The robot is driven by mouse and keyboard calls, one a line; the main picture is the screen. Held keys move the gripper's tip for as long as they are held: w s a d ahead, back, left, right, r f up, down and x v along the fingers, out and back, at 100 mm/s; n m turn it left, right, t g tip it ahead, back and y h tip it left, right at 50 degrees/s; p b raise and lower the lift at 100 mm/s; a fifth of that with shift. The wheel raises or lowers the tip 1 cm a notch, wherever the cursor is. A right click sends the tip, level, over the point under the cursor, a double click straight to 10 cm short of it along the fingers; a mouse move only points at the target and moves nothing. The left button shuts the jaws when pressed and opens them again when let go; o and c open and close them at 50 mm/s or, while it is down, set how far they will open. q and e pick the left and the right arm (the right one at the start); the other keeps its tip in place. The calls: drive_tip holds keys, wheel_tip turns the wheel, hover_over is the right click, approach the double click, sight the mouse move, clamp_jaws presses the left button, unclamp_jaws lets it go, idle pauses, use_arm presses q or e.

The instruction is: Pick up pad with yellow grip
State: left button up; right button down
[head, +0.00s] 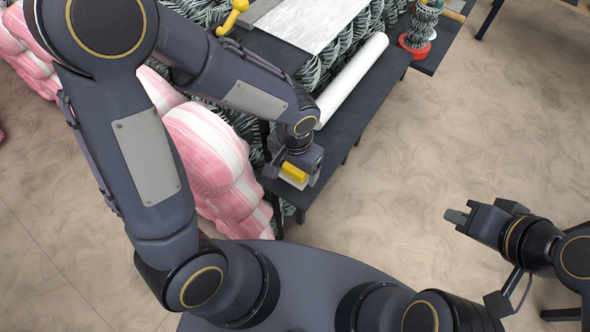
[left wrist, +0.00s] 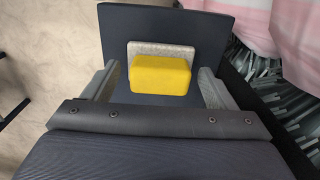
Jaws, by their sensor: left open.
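The pad with the yellow grip (head: 295,173) lies on the near end of the dark bench, under my left gripper (head: 298,167). In the left wrist view its yellow block (left wrist: 160,74) sits on a pale speckled base (left wrist: 150,48). My left gripper is open, with one finger on each side of the yellow block and a gap visible at both sides. My right gripper (head: 457,216) is empty, out over the floor at the right, far from the pad; its finger gap is not clear.
The dark bench (head: 352,108) carries a white roll (head: 352,80) farther back. Pink and white bundles (head: 205,150) stand left of it. A yellow object (head: 232,17), a pale sheet (head: 312,22) and a patterned spool on a red base (head: 415,45) are farther away. Floor at right is open.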

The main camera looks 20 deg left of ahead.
use_arm(q)
drive_tip(key=shift+c, duration=0.3)
drive_tip(key=c, duration=1)
drive_tip(key=shift+r, duration=0.45)
wheel_tip(320, 180, up, 3)
drive_tip(key=shift+f+p, duration=0.15)
drive_tip(key=shift+p, duration=0.15)
drive_tip(key=w+d+r, duration=0.1)
drive_tip(key=d+r, duration=0.2)
drive_tip(key=d, duration=0.1)
drive_tip(key=w+d+r, duration=0.1)
drive_tip(key=d+r, duration=0.2)
drive_tip(key=d, duration=0.2)
drive_tip(key=w+d+r, duration=0.1)
drive_tip(key=d+r, duration=0.2)
drive_tip(key=d, duration=0.1)
drive_tip(key=shift+w+d+r+b, duration=0.25)
drive_tip(key=shift+d+b, duration=0.1)
drive_tip(key=shift+b, duration=0.05)
